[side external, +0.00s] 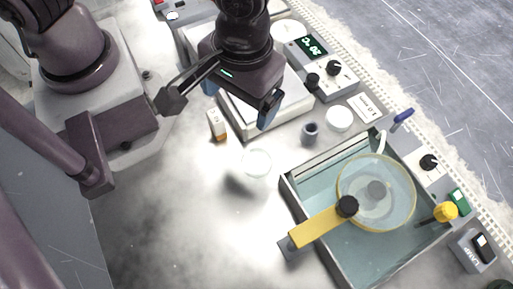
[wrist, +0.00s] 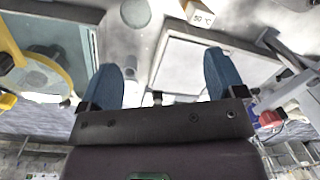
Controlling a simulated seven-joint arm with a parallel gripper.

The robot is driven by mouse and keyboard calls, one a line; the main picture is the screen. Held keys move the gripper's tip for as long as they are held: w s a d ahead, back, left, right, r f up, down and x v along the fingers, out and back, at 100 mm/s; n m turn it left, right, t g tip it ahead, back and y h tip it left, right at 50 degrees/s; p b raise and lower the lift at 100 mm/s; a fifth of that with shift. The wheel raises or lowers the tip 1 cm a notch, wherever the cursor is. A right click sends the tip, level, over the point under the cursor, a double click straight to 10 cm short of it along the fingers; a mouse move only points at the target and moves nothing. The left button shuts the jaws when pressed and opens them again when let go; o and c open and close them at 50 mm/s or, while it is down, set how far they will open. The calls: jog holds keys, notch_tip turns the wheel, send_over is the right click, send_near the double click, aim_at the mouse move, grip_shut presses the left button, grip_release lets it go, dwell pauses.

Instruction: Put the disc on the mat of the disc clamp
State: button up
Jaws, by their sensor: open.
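A clear, pale round disc (side external: 257,162) lies on the bench between the box and the tray; a grey round shape at the top of the wrist view (wrist: 134,12) looks like the same disc. The disc clamp appears to be the yellow arm (side external: 318,227) with a black knob, beside a yellow-rimmed round platen (side external: 410,180) in the tray. A grey round patch, perhaps the mat (side external: 376,190), shows at its middle. My gripper (side external: 239,101) is open above the white hotplate, apart from the disc. Its blue fingertips (wrist: 162,72) have nothing visible between them.
The tray (side external: 322,262) has raised walls. The white hotplate (side external: 245,123) has a small white box (side external: 216,122) in front.

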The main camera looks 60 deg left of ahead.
aim_at(257, 160)
jog(key=d+f+n, duration=0.1)
jog(key=f+n, duration=0.2)
jog(key=f, duration=0.2)
jog(key=d+f+n, duration=0.1)
jog(key=f+n, duration=0.3)
jog(key=f, duration=0.1)
jog(key=w+d+f+n, duration=0.1)
jog(key=f+n, duration=0.3)
jog(key=f, duration=0.2)
jog(key=shift+w+t+h, duration=0.1)
jog(key=shift+t+h, duration=0.2)
jog(key=shift+t, duration=0.1)
jog(key=c, duration=1.2)
jog(key=shift+o, duration=0.2)
